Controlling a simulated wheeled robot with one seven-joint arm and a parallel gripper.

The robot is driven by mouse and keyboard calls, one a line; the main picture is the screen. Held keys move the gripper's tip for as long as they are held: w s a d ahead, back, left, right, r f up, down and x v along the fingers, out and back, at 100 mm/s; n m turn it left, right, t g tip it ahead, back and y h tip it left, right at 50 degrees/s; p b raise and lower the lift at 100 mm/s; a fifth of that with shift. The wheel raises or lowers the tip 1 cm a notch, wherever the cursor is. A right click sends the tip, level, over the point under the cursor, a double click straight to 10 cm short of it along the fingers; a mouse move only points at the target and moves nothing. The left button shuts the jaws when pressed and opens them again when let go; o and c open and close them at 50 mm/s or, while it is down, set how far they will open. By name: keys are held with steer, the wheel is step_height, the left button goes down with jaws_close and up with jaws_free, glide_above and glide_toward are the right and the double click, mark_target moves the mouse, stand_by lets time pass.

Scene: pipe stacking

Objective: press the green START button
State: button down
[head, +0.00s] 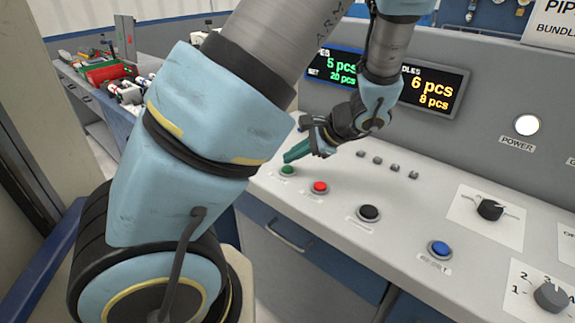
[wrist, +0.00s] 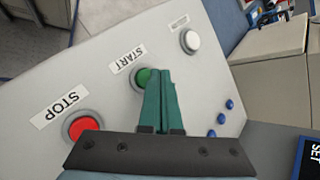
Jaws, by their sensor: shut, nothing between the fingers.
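The green START button (head: 287,170) sits near the left end of the sloped console panel (head: 330,215). My gripper (head: 290,158) is shut and empty, with its teal fingertips just above the button in the head view. In the wrist view the closed fingers (wrist: 160,75) overlap the right part of the green button (wrist: 143,78), and the START label (wrist: 127,58) shows beside it. I cannot tell whether the tips touch the button.
The red STOP button (head: 319,187) is close by, followed by a black button (head: 368,213) and a blue button (head: 439,249). A white button (wrist: 190,41) shows in the wrist view. Small blue buttons (wrist: 221,118) lie right of the fingers. Displays (head: 432,88) stand behind the panel.

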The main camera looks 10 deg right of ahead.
mark_target(289, 170)
steer(key=shift+r, duration=0.1)
step_height(289, 170, up, 5)
steer(key=p, duration=0.4)
stand_by(0.3)
stand_by(0.6)
steer(key=shift+s+a, duration=0.15)
steer(key=shift+a, duration=0.25)
steer(key=s+a+r+n+g+h, duration=0.1)
steer(key=s+a+r+n+h, duration=0.1)
steer(key=a+n, duration=0.4)
steer(key=s+a+r+n+g+h, duration=0.2)
steer(key=s+a+n+h, duration=0.3)
steer(key=a+n, duration=0.2)
steer(key=shift+a+r+n+g+h, duration=0.2)
steer(key=shift+n+g+h, duration=0.15)
steer(key=shift+n, duration=0.55)
